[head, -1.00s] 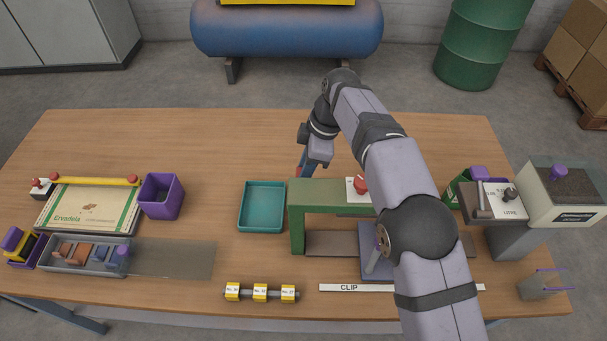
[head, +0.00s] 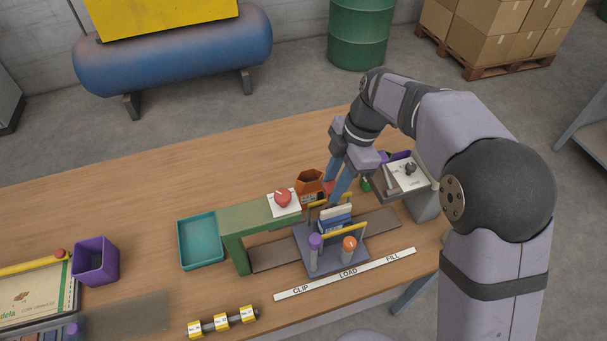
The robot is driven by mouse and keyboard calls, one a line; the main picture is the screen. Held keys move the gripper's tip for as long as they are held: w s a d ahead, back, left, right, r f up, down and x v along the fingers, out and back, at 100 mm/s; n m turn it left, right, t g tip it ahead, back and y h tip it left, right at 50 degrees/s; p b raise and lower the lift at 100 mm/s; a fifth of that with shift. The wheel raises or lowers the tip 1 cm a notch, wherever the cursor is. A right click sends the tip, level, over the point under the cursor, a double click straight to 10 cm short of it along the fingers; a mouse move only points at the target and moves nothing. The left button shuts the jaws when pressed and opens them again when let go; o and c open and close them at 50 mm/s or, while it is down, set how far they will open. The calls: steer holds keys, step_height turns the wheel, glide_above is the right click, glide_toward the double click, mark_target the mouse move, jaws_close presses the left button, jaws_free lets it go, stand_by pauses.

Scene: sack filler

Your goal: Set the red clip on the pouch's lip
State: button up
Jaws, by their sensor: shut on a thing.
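My gripper (head: 337,190) points down with blue fingers, beyond the green frame's right end. A small red piece (head: 329,187), likely the red clip, shows at the fingers, and the gripper is shut on it. Most of the clip is hidden by the fingers. Just below the fingertips, a blue and white item (head: 334,221), likely the pouch, stands between yellow bars on a dark grey carriage (head: 322,262). I cannot tell whether the clip touches its lip.
A green frame (head: 236,247) with a red knob (head: 283,197) spans the rail left of the carriage. An orange hexagonal container (head: 308,183) stands close behind the gripper's left. Purple and orange-topped posts rise at the carriage's front. A teal tray (head: 200,263) stands left.

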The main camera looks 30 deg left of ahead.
mark_target(336, 209)
steer(key=shift+s+d+r, duration=0.1)
steer(key=shift+d+r, duration=0.15)
steer(key=shift+d, duration=0.75)
steer(key=shift+f, duration=0.15)
steer(key=shift+f+b, duration=1.45)
steer(key=shift+f, duration=0.4)
steer(key=shift+f, duration=0.25)
steer(key=shift+f+b, duration=1)
steer(key=shift+f, duration=0.1)
steer(key=o, duration=1.1)
